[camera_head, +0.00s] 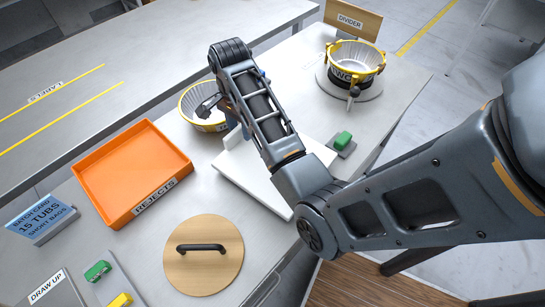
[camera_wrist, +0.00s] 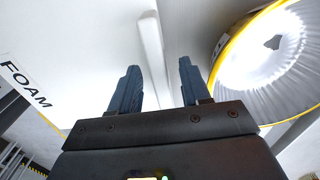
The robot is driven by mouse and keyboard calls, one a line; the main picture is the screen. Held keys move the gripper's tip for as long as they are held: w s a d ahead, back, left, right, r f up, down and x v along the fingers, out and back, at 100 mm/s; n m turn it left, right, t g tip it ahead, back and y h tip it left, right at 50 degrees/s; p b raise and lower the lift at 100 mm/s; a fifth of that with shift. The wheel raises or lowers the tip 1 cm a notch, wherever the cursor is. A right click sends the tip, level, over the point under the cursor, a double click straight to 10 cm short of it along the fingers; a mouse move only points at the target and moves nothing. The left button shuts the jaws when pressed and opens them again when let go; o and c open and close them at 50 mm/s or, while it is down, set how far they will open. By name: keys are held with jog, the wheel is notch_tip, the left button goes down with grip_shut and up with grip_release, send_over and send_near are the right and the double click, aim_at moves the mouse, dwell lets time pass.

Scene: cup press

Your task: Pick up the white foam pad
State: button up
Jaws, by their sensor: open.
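A thin white strip, which looks like the white foam pad (camera_wrist: 151,50), stands out from a white surface between my fingers in the wrist view. In the head view a small upright white piece (camera_head: 234,138) stands at the back of a flat white slab (camera_head: 235,181); I cannot tell whether pad and slab are separate. My gripper (camera_wrist: 160,82) is open, with its two blue fingers apart on either side of the strip. I see no clear contact. In the head view my forearm hides most of the gripper. A FOAM label (camera_wrist: 25,84) shows at left in the wrist view.
A yellow-rimmed white filter tub (camera_head: 190,104) stands close beside the gripper; it also shows in the wrist view (camera_wrist: 275,75).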

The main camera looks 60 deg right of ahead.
jog(key=shift+f, duration=0.15)
grip_shut()
dwell(0.4)
